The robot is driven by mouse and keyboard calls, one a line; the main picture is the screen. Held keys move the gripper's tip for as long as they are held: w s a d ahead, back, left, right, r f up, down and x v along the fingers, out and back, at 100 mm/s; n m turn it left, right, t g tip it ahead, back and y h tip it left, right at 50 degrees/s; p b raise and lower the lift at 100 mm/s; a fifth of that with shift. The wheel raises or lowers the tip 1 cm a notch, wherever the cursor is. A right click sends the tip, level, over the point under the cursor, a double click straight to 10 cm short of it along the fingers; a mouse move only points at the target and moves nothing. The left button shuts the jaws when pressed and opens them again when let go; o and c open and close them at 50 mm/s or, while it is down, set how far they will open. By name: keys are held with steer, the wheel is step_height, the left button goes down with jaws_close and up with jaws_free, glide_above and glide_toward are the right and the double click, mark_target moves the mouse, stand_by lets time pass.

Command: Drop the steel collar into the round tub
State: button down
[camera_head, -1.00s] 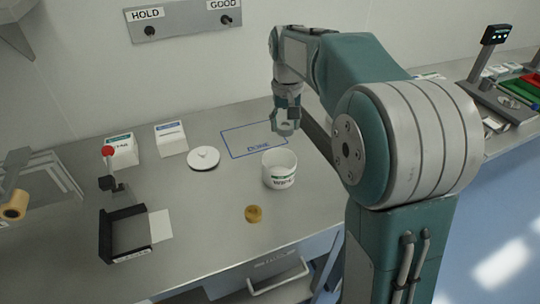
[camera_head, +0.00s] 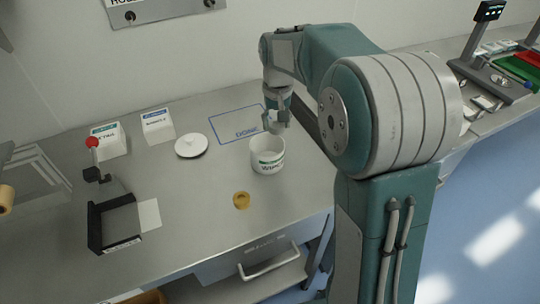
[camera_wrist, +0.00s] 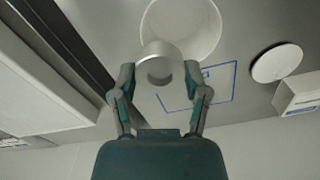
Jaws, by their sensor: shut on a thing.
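My gripper (camera_head: 277,127) is just behind and above the tub in the head view. In the wrist view my gripper (camera_wrist: 160,77) is shut on the steel collar (camera_wrist: 160,52), a short grey ring held between the fingertips. The round tub (camera_wrist: 185,22) shows beyond the collar there, apart from it and partly covered by it. The collar is hard to make out in the head view.
A tan ring (camera_head: 241,200) lies in front of the tub. A white round lid (camera_head: 191,146) lies to its left, and a blue outlined area (camera_head: 232,118) is behind. Two white boxes (camera_head: 158,126) (camera_head: 108,140) and a black stand (camera_head: 112,225) are farther left.

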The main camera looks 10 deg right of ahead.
steer(key=shift+c, duration=0.3)
jaws_free()
steer(key=shift+a, duration=0.3)
steer(key=shift+o, duration=0.3)
steer(key=shift+a, duration=0.35)
steer(key=shift+d+r, duration=0.15)
steer(key=shift+d, duration=0.2)
step_height(320, 180, up, 12)
steer(key=shift+a+f, duration=0.15)
steer(key=shift+f, duration=0.05)
steer(key=s+f+t, duration=0.2)
steer(key=s+f, duration=0.1)
steer(key=s, duration=1)
steer(key=s+f+t, duration=0.3)
steer(key=s, duration=1)
steer(key=shift+n+t, duration=0.3)
steer(key=shift+n, duration=0.1)
